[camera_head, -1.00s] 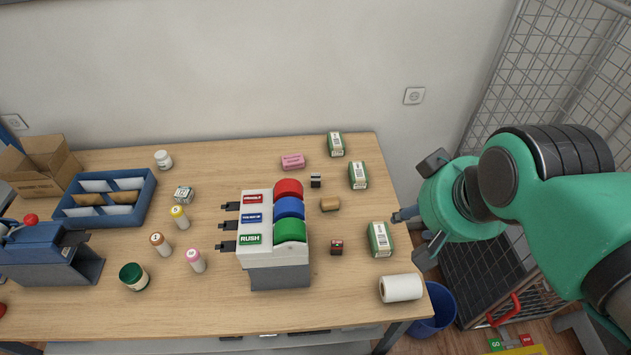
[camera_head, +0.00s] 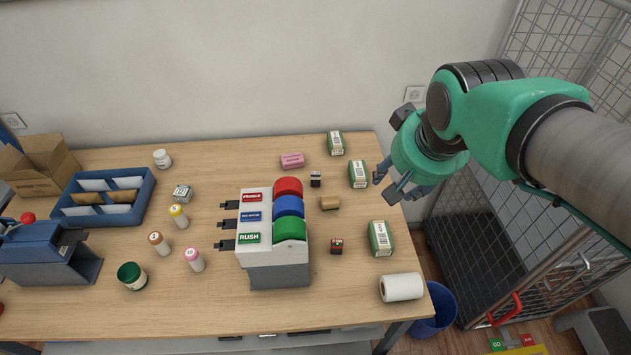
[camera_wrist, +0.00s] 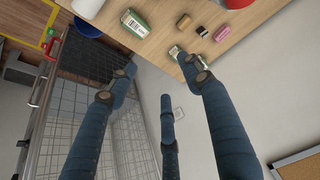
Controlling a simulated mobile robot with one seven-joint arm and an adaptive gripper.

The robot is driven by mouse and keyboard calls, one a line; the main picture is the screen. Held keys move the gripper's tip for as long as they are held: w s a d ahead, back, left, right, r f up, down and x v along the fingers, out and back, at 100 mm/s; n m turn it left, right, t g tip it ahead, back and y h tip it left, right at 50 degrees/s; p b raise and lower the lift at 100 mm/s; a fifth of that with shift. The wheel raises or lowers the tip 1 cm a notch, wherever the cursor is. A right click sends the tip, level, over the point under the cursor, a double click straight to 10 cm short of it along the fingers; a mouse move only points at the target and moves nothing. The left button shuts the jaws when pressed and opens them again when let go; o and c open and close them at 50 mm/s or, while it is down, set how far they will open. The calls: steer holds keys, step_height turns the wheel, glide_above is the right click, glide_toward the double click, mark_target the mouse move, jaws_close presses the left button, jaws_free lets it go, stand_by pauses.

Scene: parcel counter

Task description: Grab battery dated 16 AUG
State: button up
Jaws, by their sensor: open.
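No date reading 16 AUG is legible, so I cannot tell which thing is the battery. Two small dark blocks could be batteries: one with a reddish top (camera_head: 336,247) right of the tape dispenser, one with a pale top (camera_head: 315,180) further back. The rear one also shows in the wrist view (camera_wrist: 203,31). Three green-and-white packs with barcodes stand at the right: a front pack (camera_head: 381,238), a middle pack (camera_head: 358,174) and a back pack (camera_head: 335,144). My gripper (camera_head: 384,172) is open and empty, beside the middle pack near the table's right edge.
A label dispenser (camera_head: 262,262) with red, blue and green rolls stands mid-table. A white roll (camera_head: 401,287), a brown block (camera_head: 330,203) and a pink box (camera_head: 292,161) are nearby. Several capped bottles and a blue tray (camera_head: 147,195) are left. A mesh cage (camera_head: 560,55) stands right.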

steer(key=w+a+f+b, duration=0.1)
steer(key=w+f, duration=0.1)
steer(key=w, duration=0.3)
steer(key=w+a+f, duration=0.2)
steer(key=w, duration=0.4)
steer(key=b, duration=0.2)
glide_toward(315, 176)
step_height(315, 176, up, 3)
steer(key=shift+a+r+m+g, duration=0.1)
steer(key=shift+m+g, duration=0.2)
steer(key=shift+g, duration=0.1)
steer(key=shift+b+x, duration=0.95)
steer(key=shift+x, duration=3.3)
steer(key=shift+b+x, duration=0.8)
steer(key=shift+x, duration=1.85)
steer(key=shift+s, duration=0.25)
